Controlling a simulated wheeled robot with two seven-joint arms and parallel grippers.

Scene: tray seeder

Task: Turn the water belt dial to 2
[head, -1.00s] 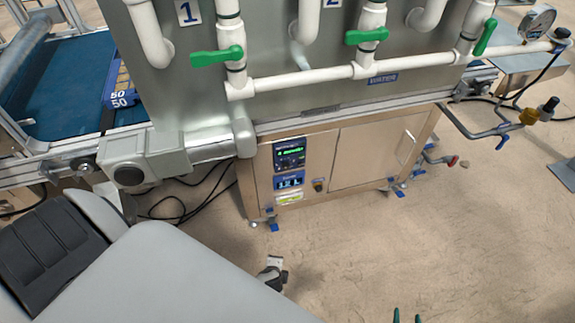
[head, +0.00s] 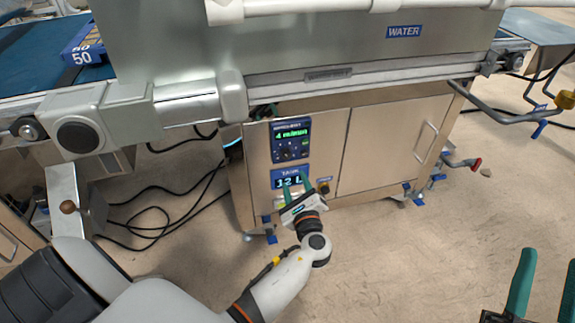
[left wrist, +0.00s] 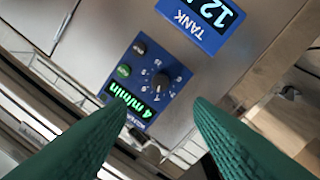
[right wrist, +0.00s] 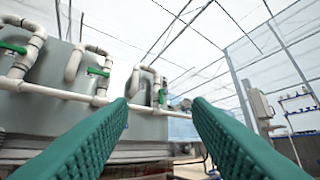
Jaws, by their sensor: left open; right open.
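The dark blue belt control panel (head: 291,139) is on the front of the steel cabinet, below the WATER label. Its green display reads 4 m/min. A small black dial (left wrist: 161,83) with numbers around it shows in the left wrist view, just beyond and between my fingertips. Its pointer setting is too small to read surely. My left gripper (head: 292,187) is open and empty, in front of the TANK display (head: 290,178) in the head view. My right gripper (head: 551,258) is open and empty at the lower right, away from the cabinet.
A steel rail (head: 340,84) and housing overhang the cabinet top. A cabinet door (head: 395,145) with a handle is to the right. Cables lie on the floor at left; floor in front is clear.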

